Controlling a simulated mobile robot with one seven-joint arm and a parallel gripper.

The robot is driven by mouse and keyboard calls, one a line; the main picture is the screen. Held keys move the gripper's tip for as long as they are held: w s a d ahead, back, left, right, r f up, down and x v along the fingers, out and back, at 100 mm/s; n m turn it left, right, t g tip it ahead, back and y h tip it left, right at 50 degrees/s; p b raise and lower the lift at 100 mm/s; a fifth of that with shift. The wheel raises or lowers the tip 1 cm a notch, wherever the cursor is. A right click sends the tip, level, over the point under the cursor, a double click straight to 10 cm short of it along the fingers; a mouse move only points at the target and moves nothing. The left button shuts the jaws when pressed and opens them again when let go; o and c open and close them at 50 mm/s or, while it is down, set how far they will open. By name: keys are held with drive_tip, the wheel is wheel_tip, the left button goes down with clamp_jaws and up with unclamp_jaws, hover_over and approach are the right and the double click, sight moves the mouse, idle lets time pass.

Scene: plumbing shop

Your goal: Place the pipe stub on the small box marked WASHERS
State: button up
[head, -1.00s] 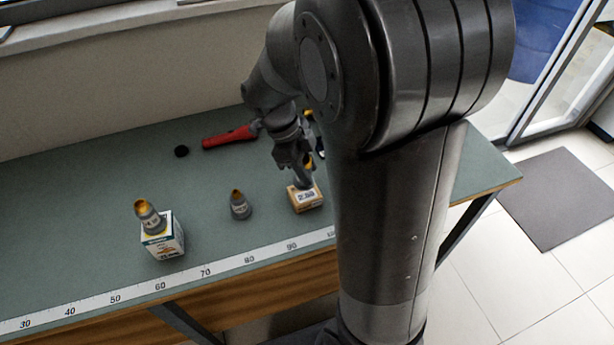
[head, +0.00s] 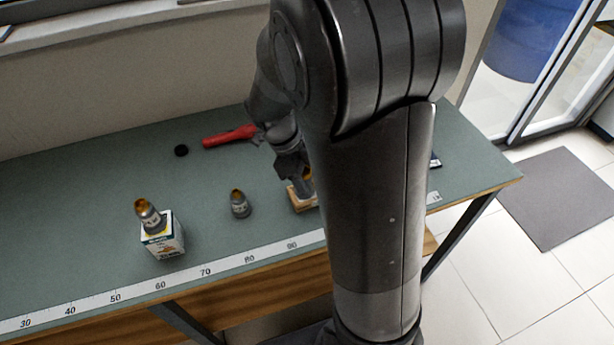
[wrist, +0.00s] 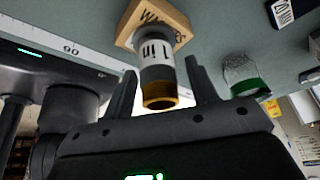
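The small box marked WASHERS (wrist: 160,22) shows at the top of the wrist view; in the head view this tan box (head: 301,203) is partly hidden by my arm. The pipe stub (wrist: 157,75), grey with dark marks and a yellow-brown end, stands against the box's marked face, looking upright on it. My gripper (wrist: 160,84) has one finger on each side of the stub, with a visible gap on both sides. It looks open around the stub. In the head view my gripper (head: 298,176) is just above the box, and the stub is mostly hidden.
A similar one (head: 150,216) sits on a white box (head: 164,240). A green-and-clear item (wrist: 243,76) is right of the fingers.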

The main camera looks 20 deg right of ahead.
drive_tip(key=v, duration=1.2)
drive_tip(key=s+r+n+t+y, duration=0.2)
drive_tip(key=s+n, duration=0.5)
drive_tip(key=n, duration=0.5)
drive_tip(key=s+d+r+n+t+y, duration=0.1)
drive_tip(key=s+r+n+t, duration=0.3)
drive_tip(key=n, duration=0.8)
drive_tip(key=s+t, duration=0.2)
drive_tip(key=s, duration=0.2)
drive_tip(key=shift+d+n+y, duration=0.2)
drive_tip(key=shift+n+y, duration=0.2)
